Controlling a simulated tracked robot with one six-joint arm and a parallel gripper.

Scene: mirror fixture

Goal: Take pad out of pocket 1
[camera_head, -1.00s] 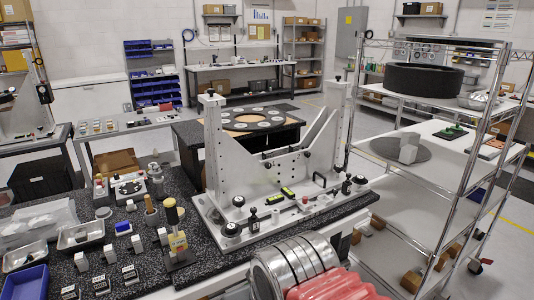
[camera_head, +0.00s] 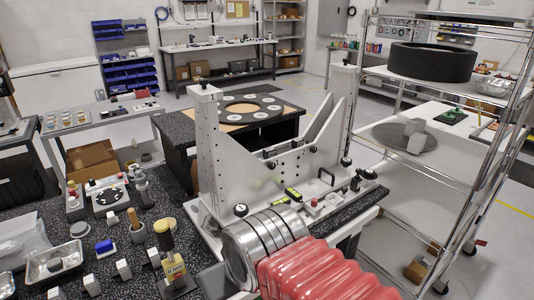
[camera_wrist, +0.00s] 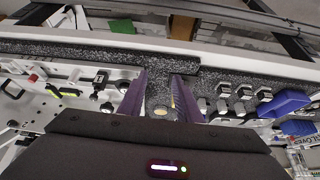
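My gripper (camera_wrist: 160,88) shows in the wrist view as two purple fingers with a clear gap between them; it is open, with nothing seen held. It is above the granite bench's edge, with the fixture plate to its left. In the head view the gripper itself is out of sight. A black ring with several round white pads or pockets (camera_head: 253,108) lies on the table behind the fixture. A smaller white holder with a dark disc (camera_head: 108,197) stands on the bench at left. No pocket number is legible, so I cannot tell which is pocket 1.
The white mirror fixture (camera_head: 206,145) with tall posts stands on the granite bench (camera_head: 40,210). Small blocks, a metal tray (camera_head: 52,262) and a yellow-labelled tool (camera_head: 172,265) crowd the bench's left. A wire cart (camera_head: 395,190) stands at right. Open floor shows behind.

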